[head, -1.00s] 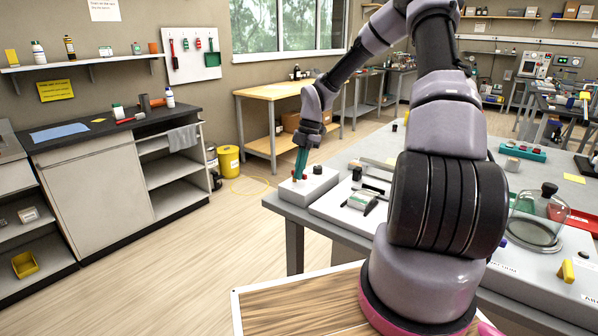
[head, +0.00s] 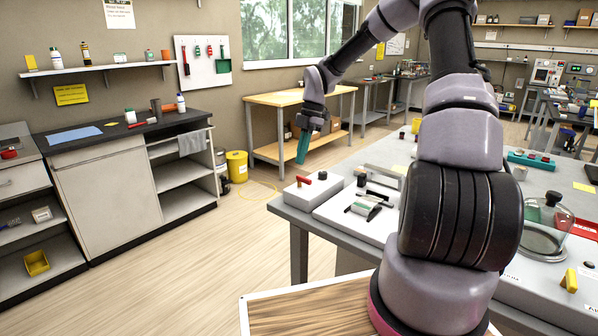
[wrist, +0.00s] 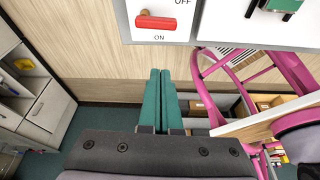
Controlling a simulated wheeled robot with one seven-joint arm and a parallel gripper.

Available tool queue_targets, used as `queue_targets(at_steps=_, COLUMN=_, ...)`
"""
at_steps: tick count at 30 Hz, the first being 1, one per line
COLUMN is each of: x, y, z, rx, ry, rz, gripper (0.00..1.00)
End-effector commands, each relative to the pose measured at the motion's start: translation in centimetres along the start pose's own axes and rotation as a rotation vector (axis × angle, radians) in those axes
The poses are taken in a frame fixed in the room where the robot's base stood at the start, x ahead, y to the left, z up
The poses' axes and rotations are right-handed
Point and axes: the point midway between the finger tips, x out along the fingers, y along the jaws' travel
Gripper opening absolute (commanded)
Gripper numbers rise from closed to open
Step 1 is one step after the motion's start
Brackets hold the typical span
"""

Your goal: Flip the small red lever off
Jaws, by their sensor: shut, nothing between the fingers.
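The small red lever (head: 304,181) is on top of a light grey box (head: 322,190) at the table's near-left corner. In the wrist view the lever (wrist: 156,22) lies crosswise on the box's pale face, between the printed words OFF and ON and closer to ON. My gripper (head: 301,161) has green fingers pointing down, a little above the lever and apart from it. In the wrist view the fingers (wrist: 161,72) are shut together and empty, with the lever beyond their tips.
A glass vessel (head: 548,217) stands farther right. Floor left of the table is clear.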

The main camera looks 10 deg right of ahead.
Motion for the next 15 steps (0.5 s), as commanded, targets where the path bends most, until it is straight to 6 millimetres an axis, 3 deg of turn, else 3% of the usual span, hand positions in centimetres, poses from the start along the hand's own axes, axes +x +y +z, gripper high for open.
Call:
queue_targets(at_steps=6, x=-2.0, y=0.0, z=0.0, rx=0.000, ry=0.000, rz=0.001, gripper=0.00)
queue_targets(at_steps=15, x=-2.1, y=0.0, z=0.0, rx=0.000, ry=0.001, rz=0.000, gripper=0.00)
